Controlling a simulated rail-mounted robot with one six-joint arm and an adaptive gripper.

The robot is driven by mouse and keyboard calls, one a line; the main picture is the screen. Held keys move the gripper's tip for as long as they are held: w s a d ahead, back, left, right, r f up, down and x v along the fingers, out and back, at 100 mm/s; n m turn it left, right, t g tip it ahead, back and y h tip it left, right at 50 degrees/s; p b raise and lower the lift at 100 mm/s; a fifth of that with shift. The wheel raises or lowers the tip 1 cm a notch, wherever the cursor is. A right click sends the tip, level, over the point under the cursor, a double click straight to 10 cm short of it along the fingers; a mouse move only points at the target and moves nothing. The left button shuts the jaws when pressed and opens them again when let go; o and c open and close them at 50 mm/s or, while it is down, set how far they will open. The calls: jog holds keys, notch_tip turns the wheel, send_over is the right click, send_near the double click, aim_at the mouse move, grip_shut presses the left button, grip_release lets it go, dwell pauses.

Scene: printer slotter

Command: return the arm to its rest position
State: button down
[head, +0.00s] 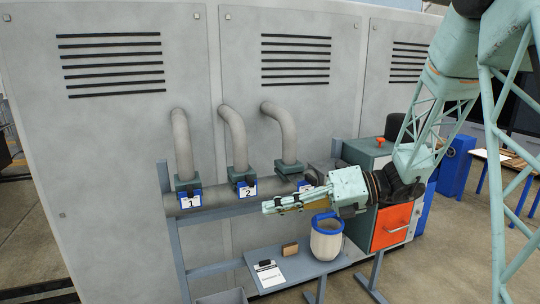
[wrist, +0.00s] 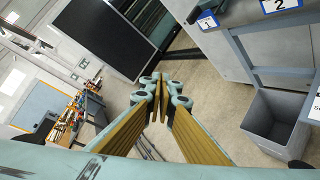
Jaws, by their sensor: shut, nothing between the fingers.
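My gripper (head: 283,204) is at the end of my teal arm, which reaches in from the right in the head view. It points left and is held above the small shelf, in front of the grey pipe. In the wrist view my gripper (wrist: 160,84) has its wood-coloured finger pads converging, with the tips together and nothing between them. The arm is stretched out sideways and bent at the wrist.
A shelf (head: 325,265) holds a white bucket (head: 326,243), a brown block (head: 290,249) and a paper sheet (head: 269,273). Numbered pipe slots, 1 (head: 190,201) and 2 (head: 247,190), stand behind. A grey bin (wrist: 272,122) is on the floor. An orange drawer (head: 391,226) is near my wrist.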

jog(key=s+d+n+g+h+b, duration=0.3)
jog(key=s+n+h, duration=0.4)
jog(key=s+n, duration=1.15)
jog(key=s+d+f+n+t+h+b, duration=0.1)
jog(key=s+d+n+t+h+b, duration=0.3)
jog(key=s+d+n+h, duration=0.3)
jog(key=s+d+n+t, duration=0.1)
jog(key=s+d+n, duration=0.3)
jog(key=s+d, duration=0.6)
jog(key=shift+s+d+f+t+h+b, duration=0.2)
jog(key=shift+s+f+t+h+b, duration=0.15)
jog(key=shift+s, duration=0.9)
